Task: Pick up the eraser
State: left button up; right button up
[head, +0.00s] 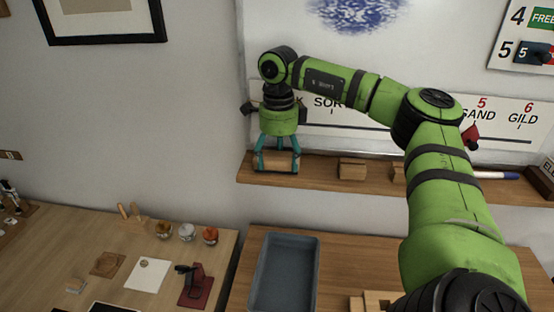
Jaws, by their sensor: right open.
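A brown block that looks like the eraser (273,162) lies on the wooden ledge (320,177) under the whiteboard, near its left end. My right gripper (275,168) points down over this block, with its teal fingers at either end of it. The gripper is open; whether the fingers touch the block I cannot tell. The fingers hide part of the block. My left gripper is not in view.
A wooden block (352,168) sits on the ledge to the right, with another (398,172) partly behind my arm. A pen (496,175) lies farther right. Below, a grey tray (285,275) stands on a table. Small jars (187,231) stand on the left table.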

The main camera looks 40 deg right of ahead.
aim_at(279, 158)
jog(key=c, duration=0.9)
jog(key=shift+o, duration=0.2)
jog(key=shift+r, duration=0.1)
jog(key=shift+w+r+b, duration=0.1)
jog(key=shift+r+b, duration=0.15)
jog(key=shift+b, duration=0.05)
jog(key=r, duration=0.1)
jog(key=r+b, duration=0.2)
jog(key=shift+s+r, duration=0.15)
jog(key=shift+s, duration=0.1)
jog(key=s+d+r+p, duration=0.1)
jog(key=s+r+p, duration=0.3)
jog(key=s+r, duration=0.3)
jog(key=shift+s+d, duration=0.2)
jog(key=shift+s, duration=1.9)
